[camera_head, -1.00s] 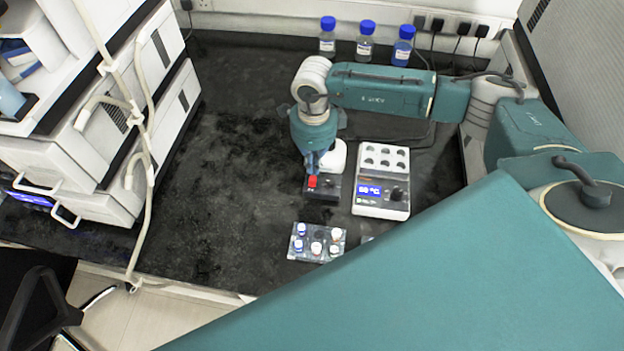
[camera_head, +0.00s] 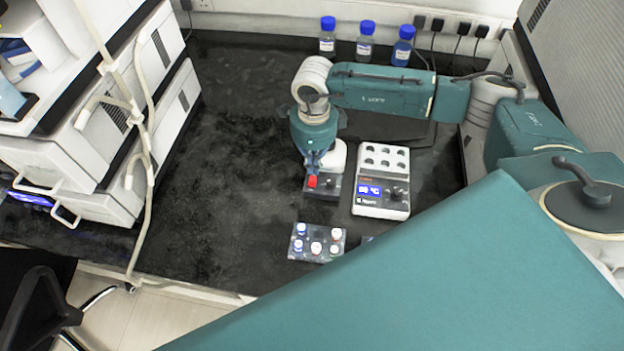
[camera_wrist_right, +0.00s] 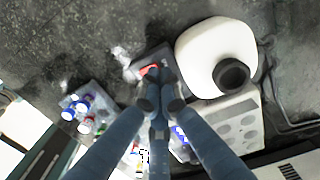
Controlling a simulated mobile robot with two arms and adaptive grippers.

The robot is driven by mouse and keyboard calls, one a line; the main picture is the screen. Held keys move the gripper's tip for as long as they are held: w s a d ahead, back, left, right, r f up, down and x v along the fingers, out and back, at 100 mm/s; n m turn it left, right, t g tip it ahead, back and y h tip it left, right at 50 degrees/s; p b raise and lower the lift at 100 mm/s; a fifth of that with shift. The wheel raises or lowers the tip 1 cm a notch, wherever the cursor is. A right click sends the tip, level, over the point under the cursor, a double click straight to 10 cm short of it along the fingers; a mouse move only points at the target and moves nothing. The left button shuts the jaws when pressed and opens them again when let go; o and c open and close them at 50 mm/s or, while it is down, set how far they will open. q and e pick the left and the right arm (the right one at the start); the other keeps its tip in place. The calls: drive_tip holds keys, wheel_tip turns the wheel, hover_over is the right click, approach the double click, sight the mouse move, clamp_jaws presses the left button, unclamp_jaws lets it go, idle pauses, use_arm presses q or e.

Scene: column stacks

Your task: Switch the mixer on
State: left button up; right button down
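The mixer (camera_head: 321,192) is a small dark box with a white rounded top part behind it and a red switch (camera_head: 312,182) at its front left. In the right wrist view the white part (camera_wrist_right: 215,55) looks large, and the red switch (camera_wrist_right: 149,70) is partly covered by my fingertips. My right gripper (camera_head: 312,170) points down over the switch, its fingers together with nothing seen between them. In the wrist view my right gripper (camera_wrist_right: 160,88) is right at the switch; I cannot tell whether it touches. My left gripper is not in view.
A white heater block with a blue display (camera_head: 369,190) stands just right of the mixer. A rack of small capped vials (camera_head: 317,243) lies in front. Blue-capped bottles (camera_head: 365,42) stand at the back. The dark bench (camera_head: 225,170) left of the mixer is clear.

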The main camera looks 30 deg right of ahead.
drive_tip(key=shift+f+b, duration=1.1)
drive_tip(key=shift+f, duration=0.2)
idle(0.4)
drive_tip(key=shift+s+r, duration=0.1)
drive_tip(key=shift+r, duration=0.1)
drive_tip(key=shift+r+p, duration=1.55)
drive_tip(key=shift+r, duration=0.85)
